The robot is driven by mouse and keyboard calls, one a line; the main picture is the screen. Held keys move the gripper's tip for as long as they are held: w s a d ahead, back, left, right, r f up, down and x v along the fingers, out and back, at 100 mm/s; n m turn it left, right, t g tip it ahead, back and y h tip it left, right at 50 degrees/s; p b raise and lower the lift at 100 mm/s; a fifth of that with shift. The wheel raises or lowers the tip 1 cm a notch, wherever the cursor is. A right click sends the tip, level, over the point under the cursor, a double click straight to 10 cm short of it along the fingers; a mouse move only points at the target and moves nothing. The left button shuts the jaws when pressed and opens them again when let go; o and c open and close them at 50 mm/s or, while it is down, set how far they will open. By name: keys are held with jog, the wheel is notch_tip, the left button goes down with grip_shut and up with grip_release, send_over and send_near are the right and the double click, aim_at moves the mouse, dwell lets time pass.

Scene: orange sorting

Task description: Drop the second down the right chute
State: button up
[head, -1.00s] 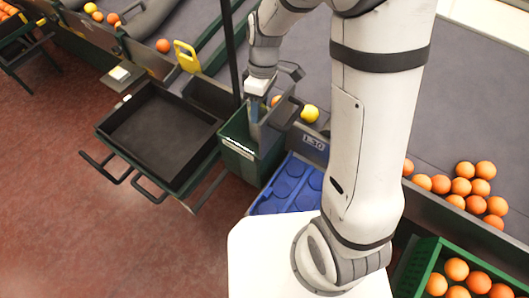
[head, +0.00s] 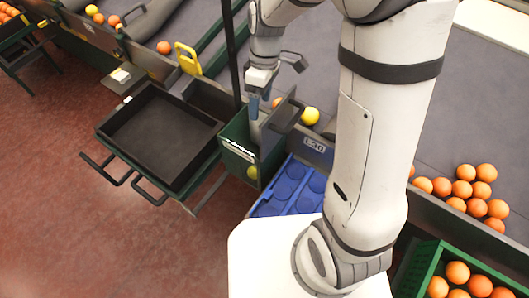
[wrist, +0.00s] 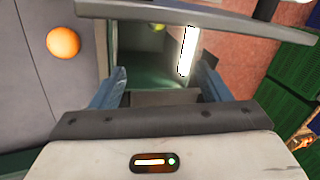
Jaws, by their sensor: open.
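My gripper (head: 256,108) is over the top of the green chute box (head: 238,158), its fingers open and empty. In the wrist view my gripper (wrist: 158,88) shows its two blue fingers spread apart above the dark green inside of the chute (wrist: 145,58). A yellow-green fruit (head: 252,172) shows low in the chute box in the head view, clear of the fingers. It also shows in the wrist view (wrist: 158,27) at the far end of the chute, partly cut off by the bar.
A yellow fruit (head: 310,116) and an orange (head: 277,102) lie on the grey belt beside the chute. A black tray (head: 120,112) stands to the left. Blue moulded trays (head: 270,207) and a green crate (head: 412,268) of oranges are nearer me.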

jog(key=v, duration=0.5)
jog(key=shift+d, duration=0.1)
